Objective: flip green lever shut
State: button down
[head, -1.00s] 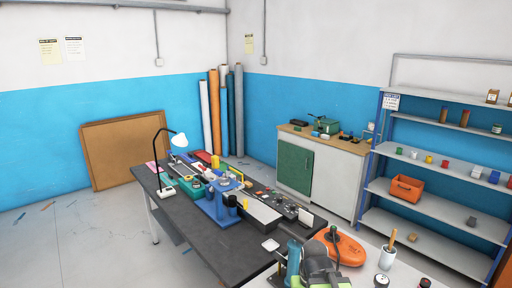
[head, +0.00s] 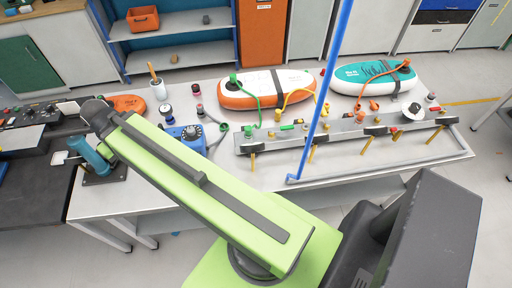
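A long grey valve rail (head: 340,137) lies on the light workbench, with several fittings and brass-coloured stems along it. A small green piece (head: 288,127) lies along the top of the rail left of its middle; it looks like the green lever, but its angle is too small to tell. A green hose (head: 256,98) runs from the orange-and-white board to a dark green fitting (head: 248,130) at the rail's left end. My gripper cannot be made out.
An orange-and-white board (head: 270,88) and a teal-and-white board (head: 372,76) lie behind the rail. A blue upright post (head: 325,80) stands in front of the rail, right of the green piece. A blue gauge box (head: 187,137) and a teal cylinder (head: 92,155) are at left.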

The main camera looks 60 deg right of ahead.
aim_at(291, 127)
jog(key=z, duration=1.5)
